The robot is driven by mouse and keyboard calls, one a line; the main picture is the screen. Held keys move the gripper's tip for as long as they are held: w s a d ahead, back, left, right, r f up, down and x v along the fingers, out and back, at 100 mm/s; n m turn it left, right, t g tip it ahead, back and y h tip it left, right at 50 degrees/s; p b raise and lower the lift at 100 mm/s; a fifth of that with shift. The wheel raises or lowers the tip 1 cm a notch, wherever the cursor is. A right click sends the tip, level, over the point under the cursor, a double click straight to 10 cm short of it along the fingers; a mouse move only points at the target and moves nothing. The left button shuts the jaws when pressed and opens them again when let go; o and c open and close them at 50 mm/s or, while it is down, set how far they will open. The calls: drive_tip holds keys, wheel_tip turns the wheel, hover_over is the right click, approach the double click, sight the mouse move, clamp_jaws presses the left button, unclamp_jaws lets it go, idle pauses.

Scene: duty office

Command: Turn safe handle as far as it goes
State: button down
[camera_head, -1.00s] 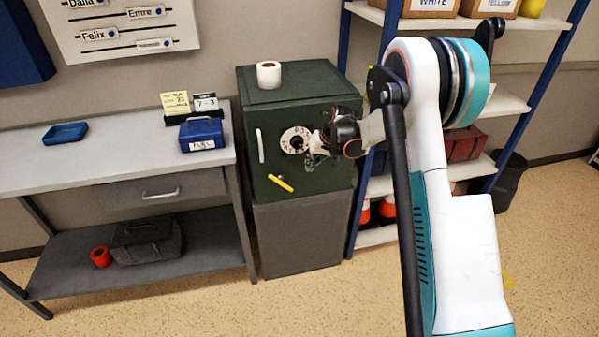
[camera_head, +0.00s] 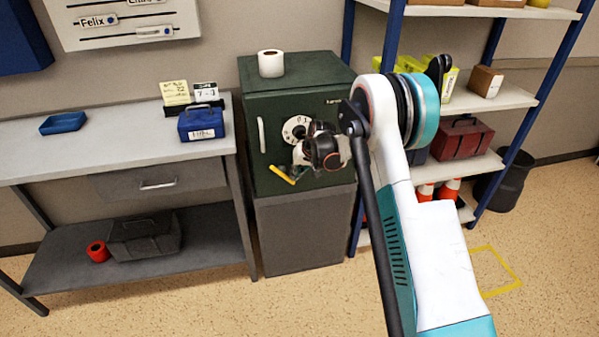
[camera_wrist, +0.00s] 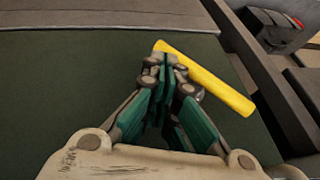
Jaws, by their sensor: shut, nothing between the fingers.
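The dark green safe (camera_head: 300,87) stands on a grey base with its door closed. On its door are a white dial (camera_head: 295,128), a pale vertical bar (camera_head: 262,135) at the left and a yellow bar handle (camera_head: 282,174) below. The yellow handle slopes down to the right. My gripper (camera_head: 299,168) is close to the handle's right end, its fingers shut and empty. In the wrist view the shut fingertips (camera_wrist: 165,66) overlap the yellow handle (camera_wrist: 215,82) near one end. I cannot tell whether they touch it.
A grey workbench (camera_head: 90,150) stands left of the safe, with a blue box (camera_head: 201,124) near its right end. A white roll (camera_head: 271,63) sits on the safe. A blue-framed shelf rack (camera_head: 520,97) stands at the right. The floor in front is clear.

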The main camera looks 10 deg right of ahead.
drive_tip(key=shift+a+f, duration=0.25)
drive_tip(key=shift+f, duration=0.5)
drive_tip(key=shift+r, duration=0.1)
